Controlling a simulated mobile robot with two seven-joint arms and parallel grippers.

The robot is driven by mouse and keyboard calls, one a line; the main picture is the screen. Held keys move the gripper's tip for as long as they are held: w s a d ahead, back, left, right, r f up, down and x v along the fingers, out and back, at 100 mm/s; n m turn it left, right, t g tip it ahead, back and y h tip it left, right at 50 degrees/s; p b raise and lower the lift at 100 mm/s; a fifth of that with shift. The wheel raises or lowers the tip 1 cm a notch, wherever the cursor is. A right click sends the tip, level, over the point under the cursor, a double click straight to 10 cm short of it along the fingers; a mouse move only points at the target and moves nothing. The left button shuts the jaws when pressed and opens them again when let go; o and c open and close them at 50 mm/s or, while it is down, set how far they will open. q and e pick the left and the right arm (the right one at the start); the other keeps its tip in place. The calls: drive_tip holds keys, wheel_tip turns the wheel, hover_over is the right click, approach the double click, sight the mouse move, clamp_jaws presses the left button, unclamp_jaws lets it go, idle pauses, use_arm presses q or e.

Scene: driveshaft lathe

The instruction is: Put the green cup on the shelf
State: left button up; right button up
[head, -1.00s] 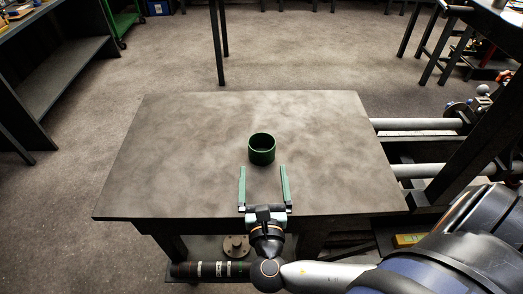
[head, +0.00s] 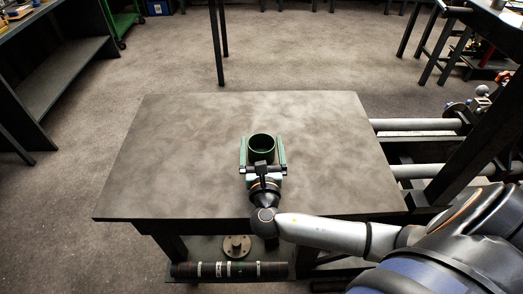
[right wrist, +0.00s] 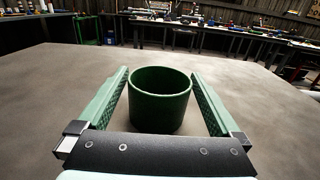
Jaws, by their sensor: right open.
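The green cup (head: 262,144) stands upright on the grey table (head: 180,150), open end up. My right gripper (head: 263,142) is open, with one green finger on each side of the cup. In the right wrist view the cup (right wrist: 160,98) sits between the two fingers (right wrist: 160,92), with a visible gap on each side, so neither finger appears to touch it. My left gripper is not in view. I cannot tell which surface in view is the task's shelf.
The rest of the tabletop is bare. A dark cylinder with light bands (head: 228,270) and a round flanged part (head: 236,246) lie below the table's front edge. Metal rails (head: 425,124) adjoin the table's right side. A dark rack (head: 70,75) stands at the far left.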

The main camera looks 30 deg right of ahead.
drive_tip(key=c, duration=1.2)
drive_tip(key=shift+c, duration=0.2)
drive_tip(key=shift+r, duration=0.1)
